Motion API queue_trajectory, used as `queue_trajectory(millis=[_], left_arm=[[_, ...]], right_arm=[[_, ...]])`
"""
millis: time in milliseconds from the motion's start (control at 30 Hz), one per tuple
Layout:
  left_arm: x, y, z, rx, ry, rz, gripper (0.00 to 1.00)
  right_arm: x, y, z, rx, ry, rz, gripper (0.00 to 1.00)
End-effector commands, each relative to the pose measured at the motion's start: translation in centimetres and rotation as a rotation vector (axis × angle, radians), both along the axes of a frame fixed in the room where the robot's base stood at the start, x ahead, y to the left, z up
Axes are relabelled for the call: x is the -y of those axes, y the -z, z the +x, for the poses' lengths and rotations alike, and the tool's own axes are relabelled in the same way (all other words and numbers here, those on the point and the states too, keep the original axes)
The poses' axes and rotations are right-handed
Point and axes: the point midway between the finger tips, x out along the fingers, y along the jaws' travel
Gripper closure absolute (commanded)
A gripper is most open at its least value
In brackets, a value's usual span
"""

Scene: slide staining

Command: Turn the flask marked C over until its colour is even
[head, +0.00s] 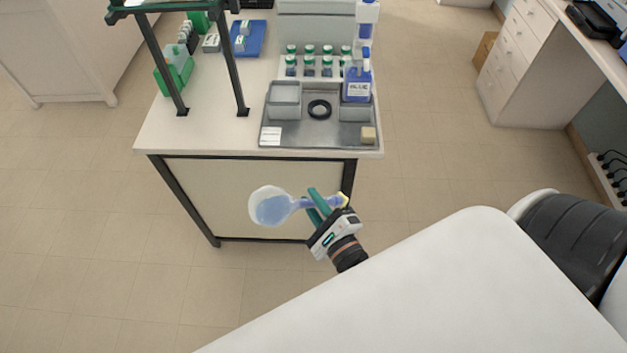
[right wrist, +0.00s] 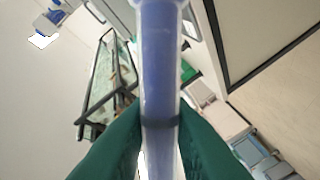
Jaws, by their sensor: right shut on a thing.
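A round-bodied clear flask (head: 270,207) with blue liquid and a yellow stopper (head: 344,198) shows in the head view, in front of the table. It lies on its side in the air, body to the left and neck to the right. My right gripper (head: 318,203) is shut on its neck. In the right wrist view the neck (right wrist: 158,60) runs between the green fingers and looks blue inside. No letter on the flask is readable. Whether the colour is even throughout is hard to tell. My left gripper is not in view.
The table (head: 200,135) holds a grey metal tray (head: 300,133) with a black ring (head: 319,109), a blue bottle (head: 357,84) and several green-capped bottles behind. A dark frame (head: 165,62) stands at the left. The space around the flask is clear.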

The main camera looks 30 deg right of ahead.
Motion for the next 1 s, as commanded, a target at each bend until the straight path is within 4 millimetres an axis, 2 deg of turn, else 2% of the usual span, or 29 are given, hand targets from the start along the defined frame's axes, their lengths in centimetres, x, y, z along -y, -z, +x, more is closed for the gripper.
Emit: queue_trajectory(millis=[267,400,600,667,867,1000], left_arm=[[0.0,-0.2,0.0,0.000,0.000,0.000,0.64],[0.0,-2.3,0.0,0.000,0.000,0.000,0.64],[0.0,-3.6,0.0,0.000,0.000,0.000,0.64],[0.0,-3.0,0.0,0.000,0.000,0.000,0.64],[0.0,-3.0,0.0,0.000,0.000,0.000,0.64],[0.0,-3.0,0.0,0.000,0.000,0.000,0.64]], right_arm=[[0.0,-0.2,0.0,0.001,0.001,-0.017,0.94],[0.0,-0.6,0.0,-0.002,0.000,-0.234,0.94],[0.0,-0.5,0.0,0.000,0.003,-0.487,0.94],[0.0,0.0,0.0,0.000,0.003,-0.577,0.94],[0.0,0.0,0.0,0.000,0.002,-0.792,0.94],[0.0,0.0,0.0,0.000,0.002,-1.008,0.94]])
